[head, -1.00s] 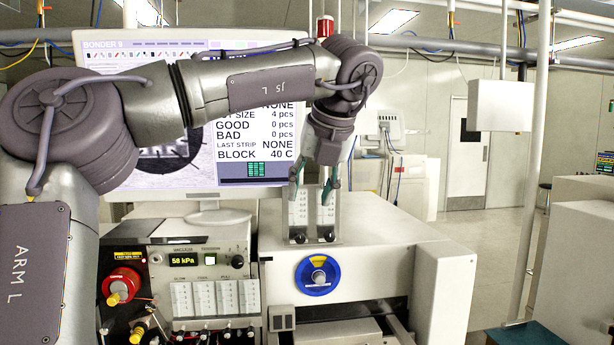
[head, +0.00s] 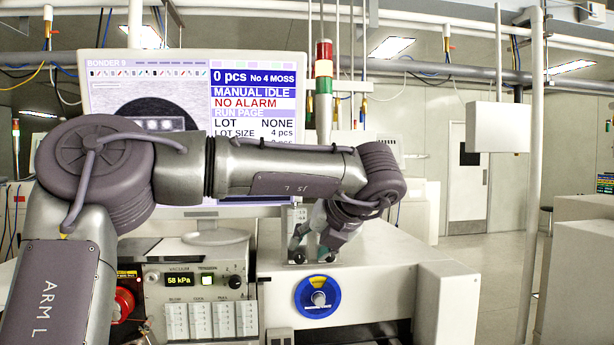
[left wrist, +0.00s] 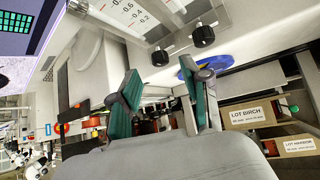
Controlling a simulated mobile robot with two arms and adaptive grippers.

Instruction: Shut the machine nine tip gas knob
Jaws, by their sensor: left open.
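A gas flowmeter block (head: 297,222) stands on the front of machine nine, below the monitor reading BONDER 9. Two black knobs sit at its foot, the left one (head: 299,257) and the right one (head: 322,254); no readable label tells which is tip gas. My left gripper (head: 311,243) is open, tilted down in front of the block, its green-padded fingers close to the knobs. In the left wrist view the open fingers (left wrist: 160,78) point toward one black knob (left wrist: 159,58), with the other knob (left wrist: 203,36) to its right. I see no contact. My right gripper is not in view.
A blue round dial (head: 318,297) sits just below the knobs on the machine front. A vacuum panel (head: 195,290) reading 58 kPa is to the left. A signal tower (head: 324,85) rises behind. Labelled lot boxes (left wrist: 248,115) show in the wrist view.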

